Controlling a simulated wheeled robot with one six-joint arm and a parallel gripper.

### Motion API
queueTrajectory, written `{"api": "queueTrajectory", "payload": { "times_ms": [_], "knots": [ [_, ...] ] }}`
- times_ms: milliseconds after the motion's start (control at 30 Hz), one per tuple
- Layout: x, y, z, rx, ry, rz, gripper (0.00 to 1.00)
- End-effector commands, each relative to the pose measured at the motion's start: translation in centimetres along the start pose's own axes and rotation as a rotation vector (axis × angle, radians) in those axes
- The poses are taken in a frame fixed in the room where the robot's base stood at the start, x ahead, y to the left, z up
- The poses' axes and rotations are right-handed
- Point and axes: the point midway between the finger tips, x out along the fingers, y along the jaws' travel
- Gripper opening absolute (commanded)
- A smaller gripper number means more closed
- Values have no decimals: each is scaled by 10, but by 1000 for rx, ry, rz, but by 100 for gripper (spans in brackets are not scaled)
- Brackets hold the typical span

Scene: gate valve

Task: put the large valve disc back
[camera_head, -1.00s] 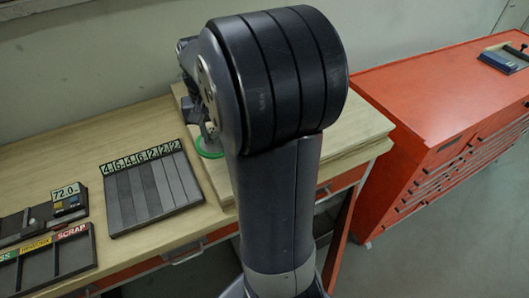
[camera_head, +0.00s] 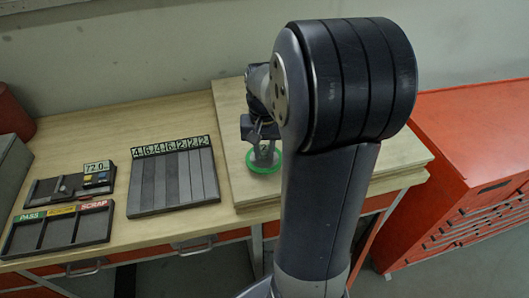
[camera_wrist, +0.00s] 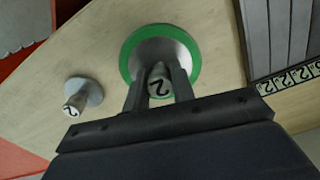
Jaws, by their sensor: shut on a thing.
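A large grey valve disc (camera_wrist: 175,49) with a stem marked 2 shows in the wrist view within a green ring (camera_wrist: 128,58). My gripper (camera_wrist: 158,80) is shut on its stem, one finger on each side. In the head view my gripper (camera_head: 263,146) is above the green ring (camera_head: 264,168) on the raised wooden board. I cannot tell whether the disc rests on the board or hangs slightly above it. A smaller grey disc (camera_wrist: 88,90), its stem also marked 2, stands left of it in the wrist view. My arm hides that one in the head view.
A slotted grey rack (camera_head: 173,182) with number tags lies left of the board. Further left are a gauge with a 72.0 display (camera_head: 97,168) and a PASS/SCRAP tray (camera_head: 60,235). A red drawer cabinet (camera_head: 470,150) stands right. Bare bench lies behind the rack.

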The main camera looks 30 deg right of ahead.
Motion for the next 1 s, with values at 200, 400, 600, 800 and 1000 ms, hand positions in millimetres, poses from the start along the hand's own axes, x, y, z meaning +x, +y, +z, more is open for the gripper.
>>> {"api": "queueTrajectory", "payload": {
  "times_ms": [200,400,600,800,1000],
  "knots": [
    [18,0,0,0,2,0,0],
    [18,0,-1,0,3,-1,0],
    [22,0,0,0,1,0,26],
    [22,0,0,0,1,0,43],
    [22,0,0,0,1,0,46]
  ]
}}
